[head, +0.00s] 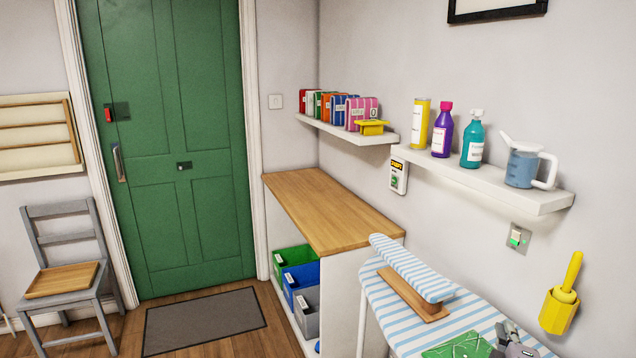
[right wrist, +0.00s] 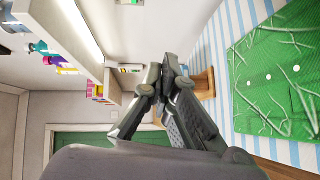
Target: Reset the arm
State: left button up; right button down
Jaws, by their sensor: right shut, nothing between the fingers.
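My right gripper (head: 510,338) shows at the bottom right of the head view, by the striped ironing board (head: 408,308). In the right wrist view my right gripper (right wrist: 165,75) is shut with nothing between its fingers. A green cloth with white marks (head: 460,346) lies on the board, partly cut off by the head view's bottom edge. The cloth also shows at the right of the wrist view (right wrist: 270,80), apart from the fingers. My left gripper is not in view.
A sleeve board (head: 412,268) stands on the ironing board. Wall shelves hold books (head: 340,108) and bottles (head: 442,130). A wooden counter (head: 330,210) has coloured bins (head: 300,285) below. A yellow holder (head: 558,310) hangs at right.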

jog(key=s+a+f+m+g+y, duration=0.1)
jog(key=s+a+f+m+g, duration=0.25)
jog(key=s+f, duration=0.35)
jog(key=s+a+f+m+g+y, duration=0.25)
jog(key=s+a+f, duration=0.25)
jog(key=s+f, duration=0.25)
jog(key=s+a+f+m+g+y, duration=0.25)
jog(key=s+a, duration=0.25)
jog(key=s, duration=0.3)
jog(key=s+a+f+m+g+y, duration=0.1)
jog(key=s+a+g, duration=0.25)
jog(key=s, duration=0.45)
notch_tip(320, 180, down, 27)
jog(key=s+g, duration=0.1)
jog(key=s, duration=0.2)
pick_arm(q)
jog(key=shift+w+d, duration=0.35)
pick_arm(e)
jog(key=s+d+f+g, duration=0.1)
jog(key=s+d+f, duration=0.1)
jog(key=s+f, duration=1.3)
jog(key=shift+s+f+h, duration=0.3)
jog(key=shift+s, duration=0.2)
